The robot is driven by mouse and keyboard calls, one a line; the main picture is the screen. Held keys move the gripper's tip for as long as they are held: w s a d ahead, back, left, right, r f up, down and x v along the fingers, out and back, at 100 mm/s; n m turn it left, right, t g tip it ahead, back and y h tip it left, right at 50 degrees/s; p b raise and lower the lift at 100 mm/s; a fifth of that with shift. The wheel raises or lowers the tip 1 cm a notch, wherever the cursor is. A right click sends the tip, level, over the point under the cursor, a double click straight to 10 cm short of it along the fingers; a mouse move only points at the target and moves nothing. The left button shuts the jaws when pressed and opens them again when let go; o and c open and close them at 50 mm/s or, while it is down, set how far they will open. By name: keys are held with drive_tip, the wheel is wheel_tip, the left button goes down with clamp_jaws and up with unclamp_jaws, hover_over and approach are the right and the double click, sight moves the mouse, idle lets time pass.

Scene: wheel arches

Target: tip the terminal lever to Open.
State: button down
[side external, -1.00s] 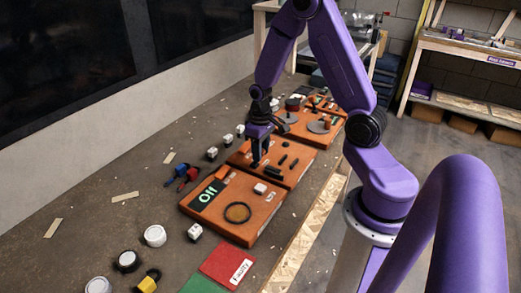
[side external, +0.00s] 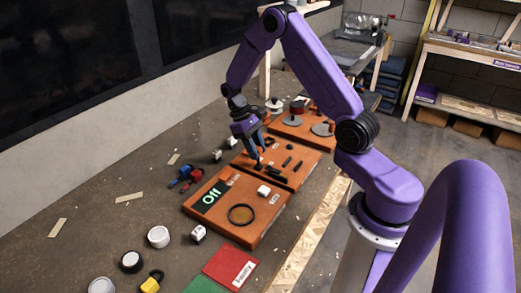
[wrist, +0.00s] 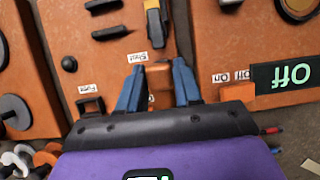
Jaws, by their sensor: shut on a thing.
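In the side external view my gripper (side external: 257,161) is tilted over the middle orange board (side external: 296,178). In the wrist view my gripper's blue fingers (wrist: 157,88) stand either side of a small orange lever (wrist: 160,76), and they are shut on it. The fingers partly hide it. A label that seems to read Shut (wrist: 137,57) lies just beyond the fingers, upside down in this view. A grey and yellow part (wrist: 155,25) sits past the lever. The lever's exact tilt cannot be told.
A nearer orange board has a display reading Off (side external: 211,196) and a round dark ring (side external: 241,214). Red and blue connectors (side external: 185,176) lie left of the boards. Black parts (wrist: 108,33) stand on the middle board.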

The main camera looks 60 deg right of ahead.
drive_tip(key=shift+w+f+g, duration=0.2)
drive_tip(key=shift+w+g, duration=0.4)
drive_tip(key=shift+g, duration=0.35)
drive_tip(key=shift+w+f+g, duration=0.15)
drive_tip(key=shift+w+g, duration=0.4)
drive_tip(key=shift+g, duration=0.4)
drive_tip(key=c, duration=0.8)
unclamp_jaws()
drive_tip(key=shift+c, duration=0.2)
drive_tip(key=v, duration=1.2)
drive_tip(key=shift+w, duration=0.1)
